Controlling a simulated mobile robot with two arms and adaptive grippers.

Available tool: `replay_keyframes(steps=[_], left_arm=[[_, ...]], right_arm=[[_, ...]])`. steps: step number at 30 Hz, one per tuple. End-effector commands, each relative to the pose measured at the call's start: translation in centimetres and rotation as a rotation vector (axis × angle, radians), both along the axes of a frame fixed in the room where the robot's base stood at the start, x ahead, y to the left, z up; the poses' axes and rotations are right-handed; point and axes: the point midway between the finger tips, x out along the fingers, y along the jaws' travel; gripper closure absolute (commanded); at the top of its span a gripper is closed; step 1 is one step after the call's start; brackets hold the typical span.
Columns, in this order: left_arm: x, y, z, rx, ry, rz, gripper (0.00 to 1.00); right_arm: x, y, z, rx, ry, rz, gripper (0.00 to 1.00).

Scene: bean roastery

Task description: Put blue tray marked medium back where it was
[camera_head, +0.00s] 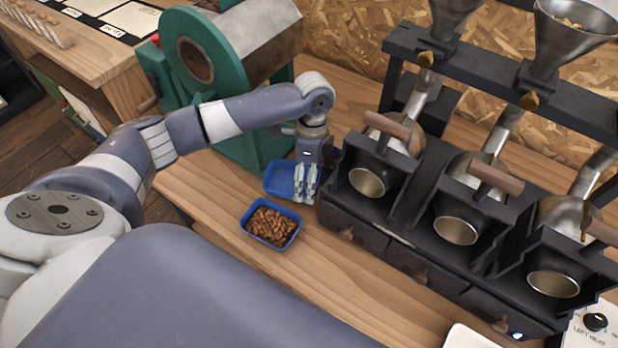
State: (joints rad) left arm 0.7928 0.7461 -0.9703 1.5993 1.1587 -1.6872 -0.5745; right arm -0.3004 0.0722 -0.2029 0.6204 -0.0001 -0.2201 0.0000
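A blue tray (278,179) sits between the green roaster and the black machine, partly hidden by my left gripper. It looks empty where I can see into it. A second blue tray (247,230) holds brown beans and stands nearer on the wooden bench. I cannot read a mark on either tray, so I cannot tell which is medium. My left gripper (305,187) points down at the right side of the farther tray, its pale fingers close together. I cannot tell whether they grip its rim. My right gripper is not in view.
The green roaster (262,125) stands behind the farther tray. The black machine (408,225) with metal cups and wooden handles fills the right. A side table at the upper left has a black mat (78,14) with pale cards. Bare wood (330,272) lies right of the bean tray.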

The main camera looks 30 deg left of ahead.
Motion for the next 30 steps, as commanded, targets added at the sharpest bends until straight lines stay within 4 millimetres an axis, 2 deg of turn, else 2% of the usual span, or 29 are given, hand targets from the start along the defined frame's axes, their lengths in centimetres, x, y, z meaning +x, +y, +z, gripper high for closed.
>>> replay_keyframes(steps=[3, 15, 16, 18, 30], left_arm=[[0.00, -0.03, -0.84, -0.001, 0.000, 0.000, 0.44], [0.00, -0.01, -1.41, -0.002, -0.002, 0.000, 0.44], [0.02, 0.00, -1.41, -0.001, -0.003, 0.000, 0.14], [0.02, 0.00, -1.40, -0.001, -0.003, 0.000, 0.00], [0.02, 0.00, -1.36, -0.001, -0.003, 0.000, 0.00]], right_arm=[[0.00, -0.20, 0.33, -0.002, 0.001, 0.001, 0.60], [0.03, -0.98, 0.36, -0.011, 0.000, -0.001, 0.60], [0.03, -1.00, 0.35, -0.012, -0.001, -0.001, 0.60], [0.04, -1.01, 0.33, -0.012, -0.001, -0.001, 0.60], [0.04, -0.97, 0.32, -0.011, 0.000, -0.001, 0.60]])
